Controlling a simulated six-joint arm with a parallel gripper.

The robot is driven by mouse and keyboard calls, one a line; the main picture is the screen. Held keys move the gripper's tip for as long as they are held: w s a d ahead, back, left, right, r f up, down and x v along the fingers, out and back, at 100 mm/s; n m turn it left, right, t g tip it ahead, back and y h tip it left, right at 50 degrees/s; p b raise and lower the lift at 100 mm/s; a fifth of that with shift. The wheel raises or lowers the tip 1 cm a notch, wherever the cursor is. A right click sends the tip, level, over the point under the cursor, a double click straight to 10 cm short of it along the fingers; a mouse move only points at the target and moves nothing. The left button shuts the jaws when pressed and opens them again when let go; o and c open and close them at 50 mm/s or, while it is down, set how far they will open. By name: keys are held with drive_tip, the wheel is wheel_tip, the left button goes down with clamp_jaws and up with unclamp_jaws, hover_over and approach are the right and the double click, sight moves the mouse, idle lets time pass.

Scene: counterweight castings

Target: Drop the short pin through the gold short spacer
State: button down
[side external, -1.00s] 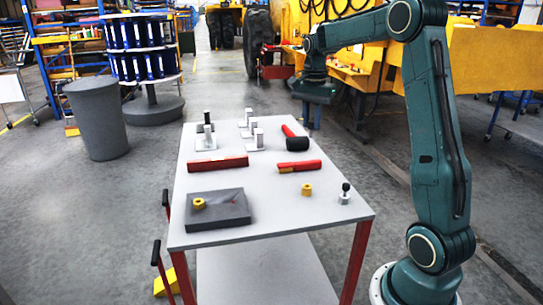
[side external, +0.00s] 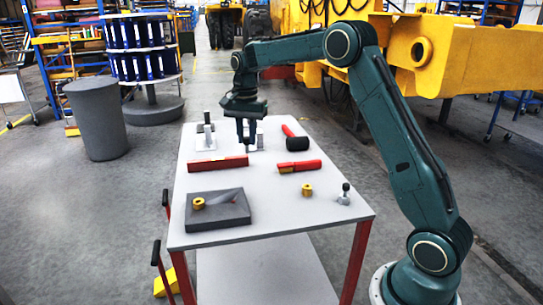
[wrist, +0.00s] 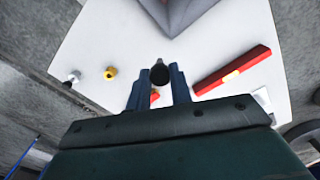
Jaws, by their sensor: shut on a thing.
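My gripper (side external: 246,139) is over the far half of the table, pointing down. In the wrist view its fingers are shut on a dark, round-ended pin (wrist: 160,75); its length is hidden. One gold spacer (side external: 198,203) sits on the dark grey block (side external: 230,219) at the near left. Another gold spacer (side external: 306,190) stands on the bare table at the right, and also shows in the wrist view (wrist: 110,73). I cannot tell their heights apart surely. Both spacers are well apart from my gripper, toward the near side.
A red bar (side external: 217,164) and a red-handled tool (side external: 299,166) lie across the middle. A black-headed mallet (side external: 297,143) lies at the far right. Silver upright pieces (side external: 205,140) stand at the far left. The near right table is mostly clear.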

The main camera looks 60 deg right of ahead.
drive_tip(key=w+a+f+n, duration=0.1)
drive_tip(key=w+a+f, duration=0.1)
drive_tip(key=a, duration=0.5)
drive_tip(key=w+a+f+n, duration=0.1)
drive_tip(key=w+a+f, duration=0.1)
drive_tip(key=w+a, duration=0.3)
drive_tip(key=shift+w+a+f+n, duration=0.2)
drive_tip(key=shift+w+a+n, duration=0.1)
drive_tip(key=shift+a, duration=0.95)
drive_tip(key=shift+f, duration=0.15)
drive_tip(key=shift+f, duration=2.75)
drive_tip(key=shift+s+f, duration=0.1)
drive_tip(key=shift+f, duration=1.85)
drive_tip(key=c, duration=1.2)
unclamp_jaws()
drive_tip(key=shift+o, duration=0.2)
drive_tip(key=shift+r, duration=0.15)
wheel_tip(320, 180, up, 14)
drive_tip(key=shift+f, duration=0.25)
